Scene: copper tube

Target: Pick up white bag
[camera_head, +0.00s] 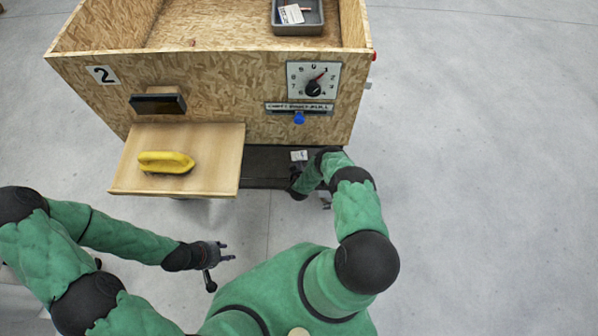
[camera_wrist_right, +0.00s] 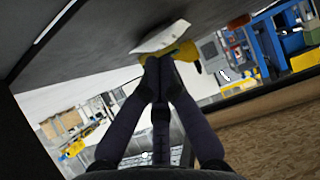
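A small white bag (camera_head: 299,155) is above a dark ledge under the front of the wooden box. My right gripper (camera_head: 299,178) is beside it, partly hidden by my arm. In the right wrist view, the fingers of the gripper (camera_wrist_right: 158,62) converge almost to touching, with the white bag (camera_wrist_right: 160,38) right at their tips, so they look shut on its edge. The bag is tilted there, close to the dark surface. My left gripper (camera_head: 220,268) is open and empty, in front of the wooden shelf.
The wooden box (camera_head: 220,85) carries a dial (camera_head: 313,80) and a blue knob (camera_head: 299,118). A grey tray (camera_head: 312,24) with a white item stands in the box. Floor on the right is clear.

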